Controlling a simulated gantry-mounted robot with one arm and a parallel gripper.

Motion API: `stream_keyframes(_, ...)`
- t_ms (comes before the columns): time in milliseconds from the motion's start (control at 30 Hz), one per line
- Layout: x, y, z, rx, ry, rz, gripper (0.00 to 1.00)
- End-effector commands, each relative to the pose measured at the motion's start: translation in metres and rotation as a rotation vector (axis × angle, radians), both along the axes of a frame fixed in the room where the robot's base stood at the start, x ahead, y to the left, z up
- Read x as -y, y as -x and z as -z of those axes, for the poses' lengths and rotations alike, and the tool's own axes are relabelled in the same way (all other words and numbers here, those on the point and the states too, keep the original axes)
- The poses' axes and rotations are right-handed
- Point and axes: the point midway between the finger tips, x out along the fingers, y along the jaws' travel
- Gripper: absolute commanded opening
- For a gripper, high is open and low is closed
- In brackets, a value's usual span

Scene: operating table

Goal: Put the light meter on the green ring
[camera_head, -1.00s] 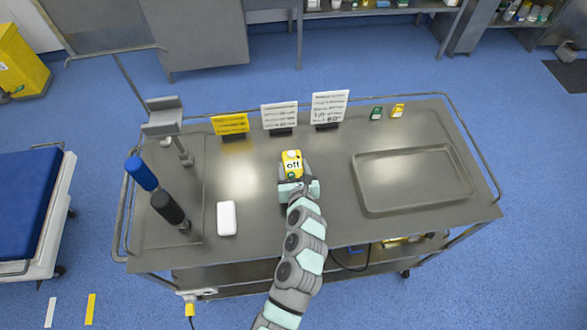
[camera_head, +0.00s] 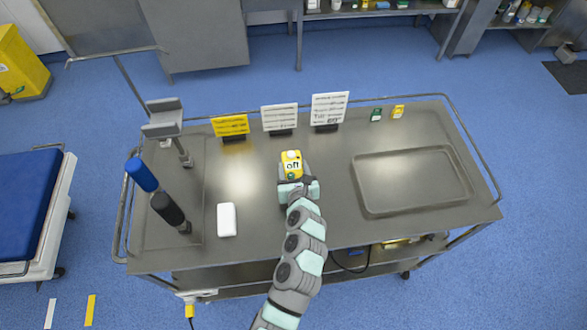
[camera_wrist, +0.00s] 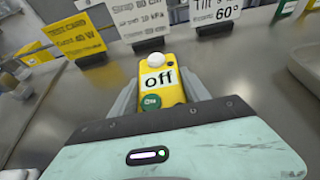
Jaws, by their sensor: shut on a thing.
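The light meter is most likely the yellow device (camera_head: 292,158) with a white dome on top and a display reading "off". In the wrist view the yellow device (camera_wrist: 161,82) also shows a green round mark below the display. My gripper (camera_head: 292,178) is shut on its sides, and in the wrist view the grey fingers (camera_wrist: 163,95) lie on both sides of it. It is over the middle of the steel table (camera_head: 330,215); whether it touches the table, I cannot tell. I cannot make out a green ring in any view.
Yellow (camera_head: 230,124) and white (camera_head: 279,117) signs stand behind the device, with another white sign (camera_head: 329,107) to the right. Green (camera_head: 376,115) and yellow (camera_head: 398,111) boxes are at the back.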

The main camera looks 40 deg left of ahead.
Motion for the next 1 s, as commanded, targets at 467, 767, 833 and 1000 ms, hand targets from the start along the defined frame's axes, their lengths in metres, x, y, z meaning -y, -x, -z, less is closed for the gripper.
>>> stream_keyframes(467, 0.001, -0.002, -0.122, 0.005, -0.009, 0.006, 0.0)
stream_keyframes(767, 0.0, -0.001, -0.182, 0.005, -0.002, 0.001, 0.0)
stream_keyframes(833, 0.0, -0.001, -0.188, 0.005, -0.002, 0.002, 0.0)
stream_keyframes(1000, 0.001, -0.001, -0.195, 0.002, 0.0, 0.002, 0.0)
